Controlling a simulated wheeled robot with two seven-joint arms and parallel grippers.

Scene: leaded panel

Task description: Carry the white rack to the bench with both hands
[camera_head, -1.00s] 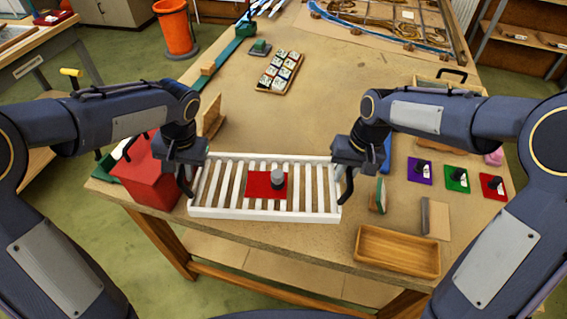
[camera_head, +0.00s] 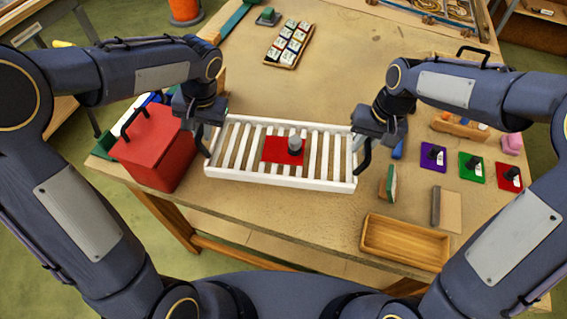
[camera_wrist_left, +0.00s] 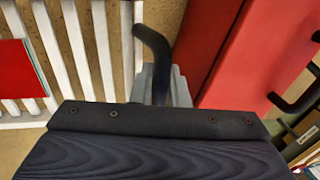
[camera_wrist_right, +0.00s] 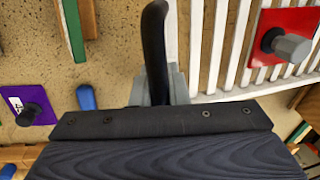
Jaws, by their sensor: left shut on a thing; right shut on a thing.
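The white rack (camera_head: 230,178) is a slatted frame, roughly level in the head view, over the near part of the bench (camera_head: 330,88). A red square plate with a grey knob (camera_head: 284,150) lies on its slats. My left gripper (camera_head: 206,143) is shut on the rack's left end. My right gripper (camera_head: 362,155) is shut on its right end. The rack's slats also show in the left wrist view (camera_wrist_left: 75,45) and the right wrist view (camera_wrist_right: 218,45). The fingers partly hide the gripped ends. I cannot tell whether the rack's underside touches the bench.
A red box (camera_head: 155,150) stands close left of the rack. To the right are a small green-faced block (camera_head: 389,184), a wooden tray (camera_head: 404,243), and purple (camera_head: 432,158), green (camera_head: 471,168) and red (camera_head: 509,177) knobbed plates. The bench beyond the rack is largely clear.

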